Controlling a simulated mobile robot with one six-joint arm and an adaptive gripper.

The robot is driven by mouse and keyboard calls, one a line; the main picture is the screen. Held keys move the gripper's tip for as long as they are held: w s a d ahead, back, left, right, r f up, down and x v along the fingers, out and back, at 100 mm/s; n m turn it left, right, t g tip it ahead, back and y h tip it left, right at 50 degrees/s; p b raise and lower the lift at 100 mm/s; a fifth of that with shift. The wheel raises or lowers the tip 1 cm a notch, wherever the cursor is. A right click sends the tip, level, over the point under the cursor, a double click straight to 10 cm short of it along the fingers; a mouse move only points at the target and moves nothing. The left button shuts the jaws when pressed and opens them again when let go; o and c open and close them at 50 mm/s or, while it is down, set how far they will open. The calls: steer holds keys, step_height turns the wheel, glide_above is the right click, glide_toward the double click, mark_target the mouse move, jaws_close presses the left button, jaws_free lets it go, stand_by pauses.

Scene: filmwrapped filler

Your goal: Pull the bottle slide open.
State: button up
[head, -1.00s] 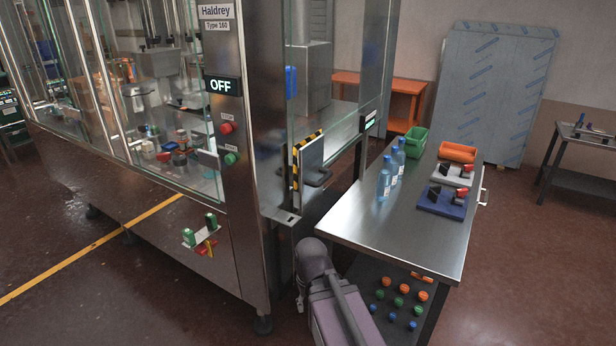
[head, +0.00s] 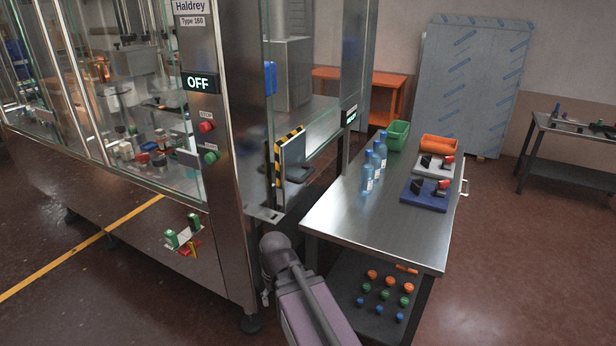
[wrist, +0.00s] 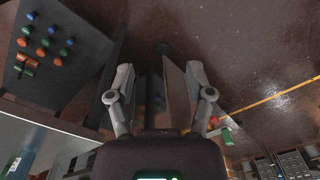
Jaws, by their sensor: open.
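The filling machine stands at left with an OFF sign (head: 198,83). On its right side, by the opening, is an upright panel (head: 292,160) with a black and yellow striped edge; I take it to be the bottle slide. A dark flat part, perhaps its handle, sticks out low beside it. I cannot tell how far the slide is open. My gripper (wrist: 160,75) is open and empty in the wrist view, above the dark floor, with nothing between its fingers. In the head view my arm is low in front of the machine, and the gripper is hidden.
Floor is free at right.

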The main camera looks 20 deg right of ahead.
steer(key=w+d+r+m+t+y+b, duration=0.1)
steer(key=w+d+m+t+y, duration=0.25)
steer(key=w, duration=0.75)
steer(key=m+t+b, duration=0.2)
steer(key=m+t, duration=0.8)
steer(key=t, duration=0.2)
glide_toward(309, 176)
steer(key=s+d, duration=0.1)
steer(key=s, duration=0.1)
steer(key=shift+s+d+r+g, duration=0.1)
steer(key=shift+s+r+g, duration=0.15)
steer(key=shift+r, duration=0.15)
steer(key=shift+w, duration=0.1)
steer(key=b+x, duration=0.2)
steer(key=x, duration=1.1)
steer(key=shift+w+a, duration=0.25)
steer(key=shift+w, duration=0.05)
